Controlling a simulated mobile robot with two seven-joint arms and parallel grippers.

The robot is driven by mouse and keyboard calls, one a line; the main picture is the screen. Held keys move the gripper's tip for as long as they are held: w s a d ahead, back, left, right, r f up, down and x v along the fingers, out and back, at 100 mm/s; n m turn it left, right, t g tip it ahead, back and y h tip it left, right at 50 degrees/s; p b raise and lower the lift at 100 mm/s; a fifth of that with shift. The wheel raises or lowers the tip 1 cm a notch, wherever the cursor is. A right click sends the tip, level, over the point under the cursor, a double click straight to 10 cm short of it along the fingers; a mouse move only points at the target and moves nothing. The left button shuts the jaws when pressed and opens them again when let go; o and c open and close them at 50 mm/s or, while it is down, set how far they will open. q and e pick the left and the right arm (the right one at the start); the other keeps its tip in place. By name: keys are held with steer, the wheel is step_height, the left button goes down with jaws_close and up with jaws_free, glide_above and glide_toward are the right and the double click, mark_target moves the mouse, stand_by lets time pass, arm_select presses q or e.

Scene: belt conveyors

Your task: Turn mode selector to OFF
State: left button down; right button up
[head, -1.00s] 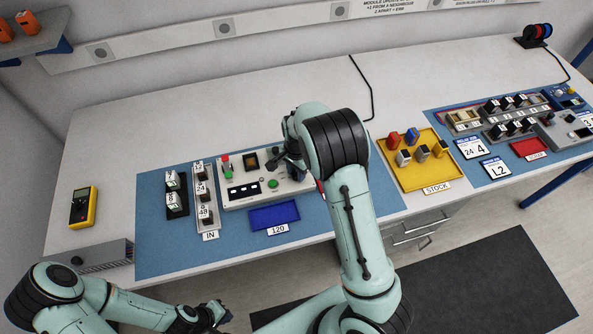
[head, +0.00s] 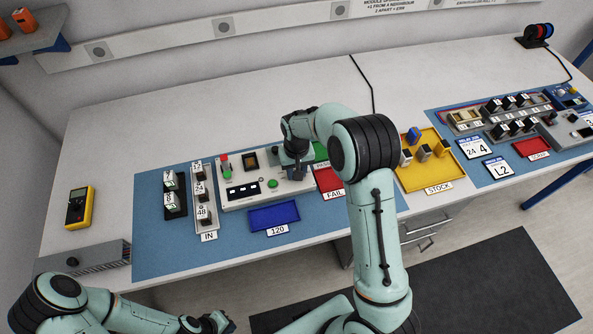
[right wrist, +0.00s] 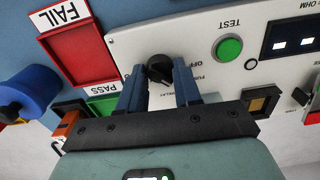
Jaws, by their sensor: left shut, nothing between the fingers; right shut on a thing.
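The mode selector, a black knob (right wrist: 159,68), is on the white test panel (right wrist: 200,30) beside printing that includes OFF. In the right wrist view my right gripper (right wrist: 160,78) has one finger on each side of the knob and is shut on it. The knob's exact pointing direction is hard to read. In the head view the right gripper (head: 297,172) is at the right end of the panel (head: 235,204), and the arm partly hides that end. My left gripper (head: 222,322) is shut and empty at the bottom edge, away from the bench.
A red FAIL tray (right wrist: 75,78) and a green PASS tray (right wrist: 100,104) are near the knob. The green TEST button (right wrist: 229,48) is on the same panel. A blue tray (head: 274,229) lies in front. The yellow STOCK tray (head: 455,172) stands to the right.

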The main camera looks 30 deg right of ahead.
steer(key=n, duration=0.3)
steer(key=shift+n, duration=2.1)
steer(key=o, duration=1)
steer(key=shift+o, duration=0.2)
step_height(320, 180, up, 13)
steer(key=shift+r, duration=0.2)
